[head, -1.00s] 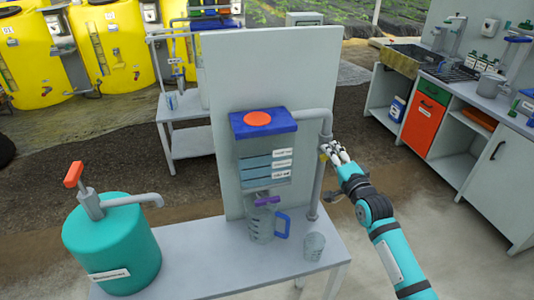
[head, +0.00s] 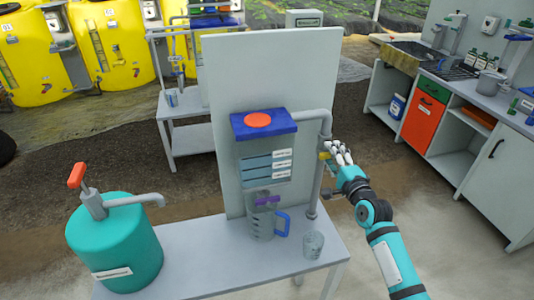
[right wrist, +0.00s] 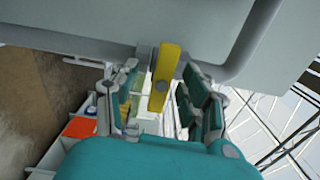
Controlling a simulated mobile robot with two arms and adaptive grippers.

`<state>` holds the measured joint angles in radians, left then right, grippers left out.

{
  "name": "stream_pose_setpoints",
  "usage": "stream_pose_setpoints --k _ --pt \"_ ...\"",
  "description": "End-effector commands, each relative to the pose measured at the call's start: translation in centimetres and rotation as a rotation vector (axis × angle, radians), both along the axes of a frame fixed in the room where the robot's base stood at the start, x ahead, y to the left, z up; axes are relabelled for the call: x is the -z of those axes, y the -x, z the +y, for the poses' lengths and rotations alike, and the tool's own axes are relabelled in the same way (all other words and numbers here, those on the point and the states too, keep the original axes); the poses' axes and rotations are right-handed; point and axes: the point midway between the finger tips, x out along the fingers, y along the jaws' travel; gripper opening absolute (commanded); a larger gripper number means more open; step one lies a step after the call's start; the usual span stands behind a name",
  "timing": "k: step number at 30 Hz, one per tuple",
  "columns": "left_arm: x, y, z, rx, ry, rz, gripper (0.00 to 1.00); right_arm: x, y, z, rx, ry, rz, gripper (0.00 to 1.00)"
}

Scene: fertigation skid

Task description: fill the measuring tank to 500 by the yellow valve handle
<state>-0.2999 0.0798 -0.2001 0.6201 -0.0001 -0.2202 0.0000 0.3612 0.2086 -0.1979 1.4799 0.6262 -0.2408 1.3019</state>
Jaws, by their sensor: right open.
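The measuring tank (head: 266,162) is a grey see-through box with a blue lid and orange disc, fixed to an upright panel. Three blue bands with small labels show on its front. The label text and the liquid level are too small to read. The yellow valve handle (head: 324,155) is on the grey pipe right of the tank. In the right wrist view the handle (right wrist: 165,78) stands between the two fingers. My right gripper (head: 337,152) is open around it, with gaps on both sides; it also shows in the right wrist view (right wrist: 158,92). My left gripper is out of view.
A clear jug (head: 262,222) with a blue handle stands below the tank by a purple lever (head: 267,199). A clear cup (head: 313,245) stands right of it on the bench (head: 200,262). A teal pump canister (head: 113,250) is at the left.

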Motion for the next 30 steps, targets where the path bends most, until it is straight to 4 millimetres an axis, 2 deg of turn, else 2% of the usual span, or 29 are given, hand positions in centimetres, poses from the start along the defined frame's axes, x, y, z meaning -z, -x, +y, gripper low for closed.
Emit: stream_pose_setpoints --k 4,18,30 --pt "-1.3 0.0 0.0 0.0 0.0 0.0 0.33 -0.3 1.6 -0.5 0.0 0.001 0.002 0.46" --pt "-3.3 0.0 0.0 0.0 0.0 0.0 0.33 -0.2 5.8 -1.5 0.0 0.0 0.001 0.46" --pt "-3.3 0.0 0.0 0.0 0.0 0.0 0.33 -0.1 6.1 -1.6 0.0 0.001 0.0 0.46"
